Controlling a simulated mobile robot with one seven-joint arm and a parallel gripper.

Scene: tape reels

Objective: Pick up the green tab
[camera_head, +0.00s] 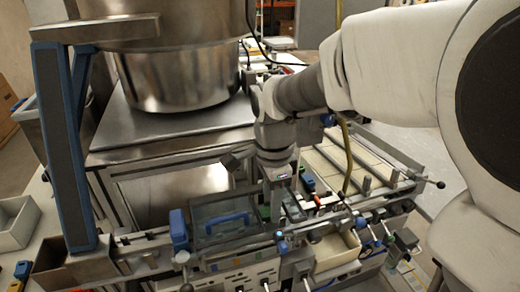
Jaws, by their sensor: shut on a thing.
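My gripper (277,206) points down over the middle of the machine bench, at the right side of a clear-lidded box. Its jaws are shut on the green tab. A small patch of the green tab (263,212) shows at the left of the fingertips. The rest of the tab is hidden by the fingers, and I cannot tell whether it still touches what is below.
The clear-lidded box (213,222) with a blue handle stands just left. A cream bin (335,252) is in front. A large metal pot (172,75) stands behind left.

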